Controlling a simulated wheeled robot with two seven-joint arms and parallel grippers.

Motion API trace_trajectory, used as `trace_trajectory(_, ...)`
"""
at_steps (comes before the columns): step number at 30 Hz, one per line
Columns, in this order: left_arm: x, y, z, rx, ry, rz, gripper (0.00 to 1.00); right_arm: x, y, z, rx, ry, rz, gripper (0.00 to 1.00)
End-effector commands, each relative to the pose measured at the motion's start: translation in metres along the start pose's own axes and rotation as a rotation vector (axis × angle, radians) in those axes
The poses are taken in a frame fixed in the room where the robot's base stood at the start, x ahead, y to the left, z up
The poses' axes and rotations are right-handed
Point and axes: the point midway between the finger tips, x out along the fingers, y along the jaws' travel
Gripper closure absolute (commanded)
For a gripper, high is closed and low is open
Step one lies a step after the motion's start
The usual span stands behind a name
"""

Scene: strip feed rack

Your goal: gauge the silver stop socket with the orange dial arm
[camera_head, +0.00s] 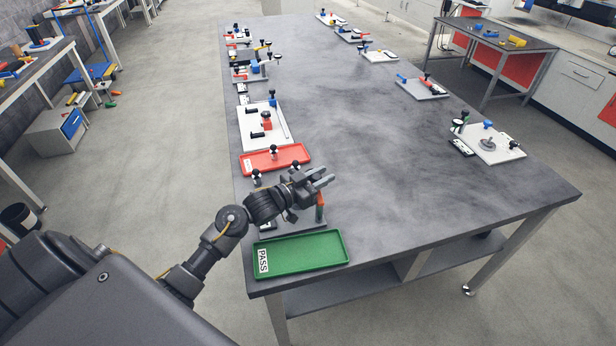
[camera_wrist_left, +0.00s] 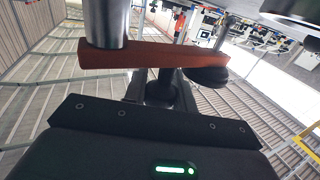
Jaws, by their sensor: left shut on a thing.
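The orange dial arm (camera_head: 320,206) stands at the near left of the table, at the right side of a grey fixture plate (camera_head: 290,221). My left gripper (camera_head: 322,180) is over this fixture, shut at the upper end of the arm. In the left wrist view the orange arm (camera_wrist_left: 150,53) is a bar lying across the picture. A silver cylinder (camera_wrist_left: 105,22) is at its left end and a black round knob (camera_wrist_left: 206,76) under its right end. I cannot make out the silver stop socket; my gripper and wrist cover much of the fixture.
A green PASS tray (camera_head: 305,251) lies in front of the fixture, near the table edge. A red tray (camera_head: 277,159) lies behind it, then a white board (camera_head: 277,130). Several other fixtures line the table's left and right sides. The table's middle (camera_head: 370,140) is clear.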

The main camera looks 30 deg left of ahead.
Motion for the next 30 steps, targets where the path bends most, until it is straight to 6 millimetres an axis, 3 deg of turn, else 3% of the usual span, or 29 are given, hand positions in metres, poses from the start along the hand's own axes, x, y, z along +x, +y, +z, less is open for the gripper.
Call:
trace_trajectory(15,0.014,0.017,0.002,0.005,0.003,0.432,1.00,0.035,-0.002,0.008,0.000,-0.006,-0.002,0.64)
trace_trajectory(30,0.017,0.027,-0.001,0.003,0.005,0.607,1.00,0.054,-0.004,0.009,0.000,-0.005,-0.003,0.64)
